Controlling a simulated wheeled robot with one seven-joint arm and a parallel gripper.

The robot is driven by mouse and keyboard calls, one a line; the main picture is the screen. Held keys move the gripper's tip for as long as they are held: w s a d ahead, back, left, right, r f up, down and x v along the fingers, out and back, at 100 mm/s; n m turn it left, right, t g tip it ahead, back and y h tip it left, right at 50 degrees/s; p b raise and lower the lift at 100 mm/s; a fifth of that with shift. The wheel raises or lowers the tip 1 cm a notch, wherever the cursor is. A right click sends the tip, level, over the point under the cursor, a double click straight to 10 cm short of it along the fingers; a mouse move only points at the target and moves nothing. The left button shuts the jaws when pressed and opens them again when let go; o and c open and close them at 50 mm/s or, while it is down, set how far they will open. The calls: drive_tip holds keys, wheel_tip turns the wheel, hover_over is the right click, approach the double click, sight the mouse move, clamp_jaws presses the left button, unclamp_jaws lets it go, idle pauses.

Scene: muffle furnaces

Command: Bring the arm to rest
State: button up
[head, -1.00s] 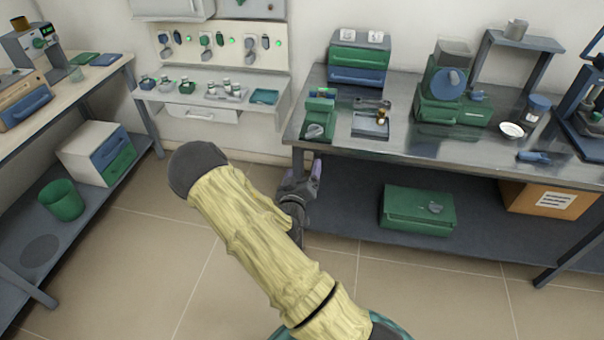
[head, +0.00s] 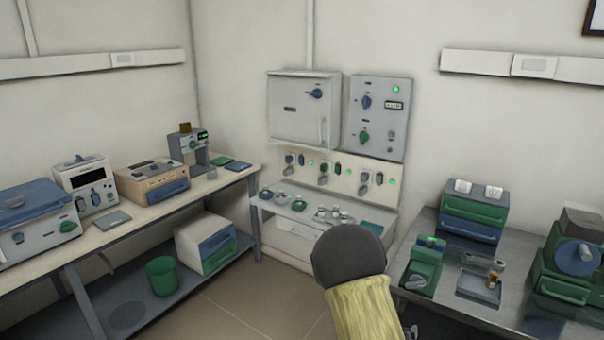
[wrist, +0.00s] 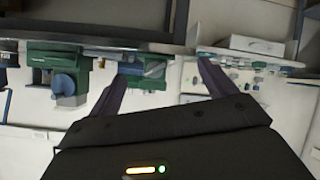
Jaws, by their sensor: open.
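My arm, in a pale yellow sleeve with a dark rounded joint, rises at the bottom centre of the head view. My gripper (wrist: 162,68) shows in the wrist view with its two dark fingers spread apart and nothing between them. In the head view the gripper itself is mostly hidden or out of frame; only a small dark part shows at the bottom beside the sleeve. The wrist view looks upside down, with green bench equipment (wrist: 66,80) left of the fingers and apart from them.
A metal bench (head: 450,305) on the right holds a green-and-blue drawer unit (head: 474,212) and green devices. A wall furnace cabinet (head: 304,112) stands behind a small shelf (head: 335,228). A left bench (head: 170,208) has a green bin (head: 162,276) below. Floor (head: 255,310) between is clear.

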drive_tip(key=s+a+r+n+g+y+p, duration=0.1)
drive_tip(key=s+a+r+g+y+p, duration=0.2)
drive_tip(key=s+r, duration=0.6)
drive_tip(key=s+a+r+n+g+y+p, duration=0.1)
drive_tip(key=s+a+r+g+y+p, duration=0.2)
drive_tip(key=s+a+r, duration=0.3)
drive_tip(key=s+r+g+p, duration=0.1)
drive_tip(key=s+r, duration=0.3)
drive_tip(key=s, duration=0.1)
drive_tip(key=shift+s+n+y, duration=0.3)
drive_tip(key=shift+s+n, duration=0.1)
drive_tip(key=shift+w+d, duration=0.1)
